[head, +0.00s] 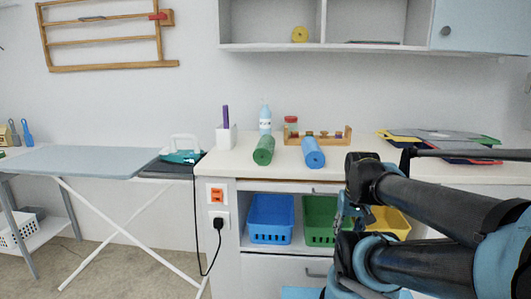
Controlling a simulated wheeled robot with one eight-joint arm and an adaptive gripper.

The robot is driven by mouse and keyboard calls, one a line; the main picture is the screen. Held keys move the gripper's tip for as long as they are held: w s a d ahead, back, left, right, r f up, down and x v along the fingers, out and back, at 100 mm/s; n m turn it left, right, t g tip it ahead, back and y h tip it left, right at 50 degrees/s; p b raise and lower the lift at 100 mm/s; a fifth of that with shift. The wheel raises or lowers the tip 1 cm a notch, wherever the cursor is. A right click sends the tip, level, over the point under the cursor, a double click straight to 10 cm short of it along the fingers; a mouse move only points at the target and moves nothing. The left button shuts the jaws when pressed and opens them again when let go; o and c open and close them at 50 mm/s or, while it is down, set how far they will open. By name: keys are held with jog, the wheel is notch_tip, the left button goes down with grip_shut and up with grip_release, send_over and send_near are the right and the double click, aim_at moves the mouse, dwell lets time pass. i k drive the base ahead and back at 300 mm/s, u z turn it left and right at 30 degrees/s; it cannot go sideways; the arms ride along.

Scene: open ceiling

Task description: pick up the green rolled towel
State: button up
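The green rolled towel (264,150) lies on the white counter (230,161), its round end facing me near the front edge. A blue rolled towel (312,152) lies to its right, with a gap between them. My gripper (346,215) appears to be at the end of my dark arm, in front of the drawers and below the counter top, right of the green towel. It is apart from the towel. Its fingers are small and overlapped by the arm, so I cannot tell whether they are open.
Behind the towels stand a bottle (265,120), a red-lidded jar (290,125) and a wooden rack (330,136). A white holder (226,138) is left of the green towel. An iron (183,153) rests on the ironing board (80,161). Folded cloths (440,141) lie at right.

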aim_at(262, 155)
jog(key=u, duration=1.75)
jog(key=k, duration=2)
jog(key=z, duration=0.55)
jog(key=i, duration=1)
